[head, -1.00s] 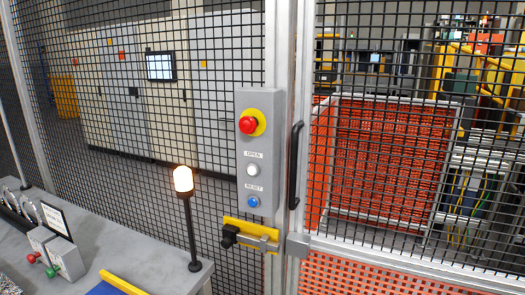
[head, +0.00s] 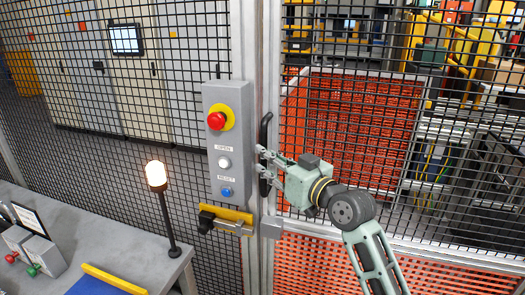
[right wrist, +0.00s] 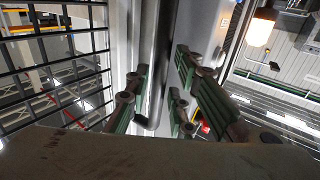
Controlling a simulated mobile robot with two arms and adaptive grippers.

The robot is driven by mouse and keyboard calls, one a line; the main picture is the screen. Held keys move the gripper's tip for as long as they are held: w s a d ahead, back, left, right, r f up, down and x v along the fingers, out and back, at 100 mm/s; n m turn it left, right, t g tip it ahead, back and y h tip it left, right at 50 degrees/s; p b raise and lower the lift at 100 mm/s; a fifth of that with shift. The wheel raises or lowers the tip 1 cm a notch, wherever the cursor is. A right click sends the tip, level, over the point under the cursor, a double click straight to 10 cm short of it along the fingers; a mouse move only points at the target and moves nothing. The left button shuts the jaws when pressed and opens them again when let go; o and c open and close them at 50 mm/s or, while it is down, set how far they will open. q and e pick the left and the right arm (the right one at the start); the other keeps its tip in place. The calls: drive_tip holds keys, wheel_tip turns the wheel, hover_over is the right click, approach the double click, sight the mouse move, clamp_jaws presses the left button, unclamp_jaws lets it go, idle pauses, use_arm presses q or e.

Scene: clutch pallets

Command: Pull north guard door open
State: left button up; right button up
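The north guard door is the right-hand mesh panel, with a pale metal frame (head: 268,60) standing close against the fence post (head: 242,50); it looks closed. Its black vertical handle (head: 265,130) is on the frame's edge. My right gripper (head: 263,165) is at the handle's lower half, its fingers pointing left. In the right wrist view the right gripper (right wrist: 162,85) has its fingers apart, with the dark handle (right wrist: 157,75) in the gap between them. Contact cannot be told. My left gripper is not in view.
A grey control box (head: 225,140) with red, white and blue buttons is left of the handle. Below is a yellow latch plate (head: 233,215) with a black knob. A lit lamp (head: 156,174) stands on the grey bench (head: 120,245). An orange mesh panel (head: 345,130) shows behind the door.

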drive_tip(key=shift+x, duration=1.3)
drive_tip(key=shift+c, duration=0.4)
clamp_jaws()
